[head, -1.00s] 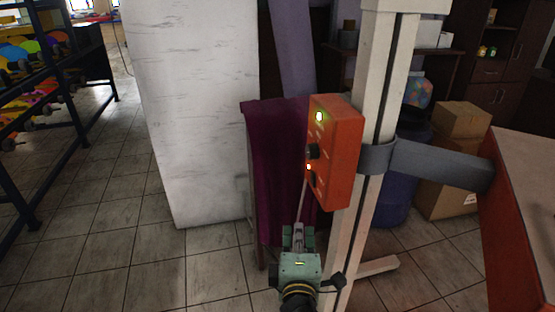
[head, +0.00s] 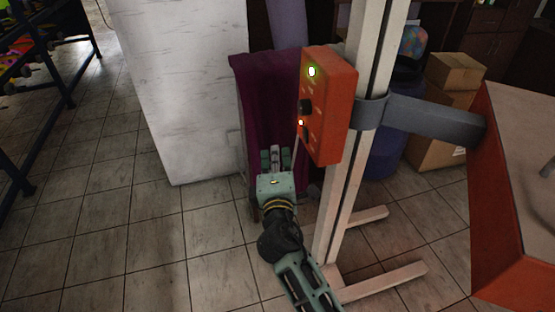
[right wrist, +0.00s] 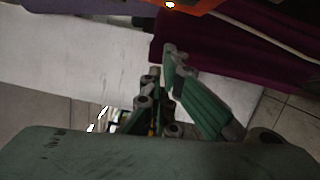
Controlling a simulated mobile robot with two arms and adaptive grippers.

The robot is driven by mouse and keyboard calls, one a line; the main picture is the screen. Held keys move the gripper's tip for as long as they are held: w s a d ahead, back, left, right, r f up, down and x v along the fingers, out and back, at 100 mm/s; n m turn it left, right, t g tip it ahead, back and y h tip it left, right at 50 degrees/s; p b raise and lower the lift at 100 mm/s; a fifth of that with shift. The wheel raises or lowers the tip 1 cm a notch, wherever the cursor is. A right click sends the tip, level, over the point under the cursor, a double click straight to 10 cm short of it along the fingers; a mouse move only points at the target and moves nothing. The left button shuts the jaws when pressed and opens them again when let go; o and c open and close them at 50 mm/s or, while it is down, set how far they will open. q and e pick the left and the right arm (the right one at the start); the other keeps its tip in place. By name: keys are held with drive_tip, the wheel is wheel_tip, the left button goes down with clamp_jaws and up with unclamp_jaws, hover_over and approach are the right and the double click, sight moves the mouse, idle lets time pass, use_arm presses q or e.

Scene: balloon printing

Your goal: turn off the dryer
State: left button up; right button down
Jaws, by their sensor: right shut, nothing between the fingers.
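The dryer's orange control box (head: 335,110) is fixed to a white upright post (head: 343,205). The box's orange edge (right wrist: 195,7) shows there at the top, with a glowing light. My left gripper is out of view.
A grey bracket (head: 430,117) sticks out right from the post towards an orange-sided table (head: 500,215). A purple cloth (head: 258,90) hangs behind the gripper, beside a white block (head: 185,90). Cardboard boxes (head: 438,135) stand behind. Tiled floor (head: 110,220) is clear at left.

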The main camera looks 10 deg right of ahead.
sight(305, 135)
drive_tip(key=w+d+p, duration=0.2)
drive_tip(key=w+d, duration=0.3)
drive_tip(key=shift+r, duration=0.3)
drive_tip(key=shift+d+r+m+p, duration=0.3)
drive_tip(key=shift+d+m+p, duration=0.1)
drive_tip(key=shift+m+p, duration=0.15)
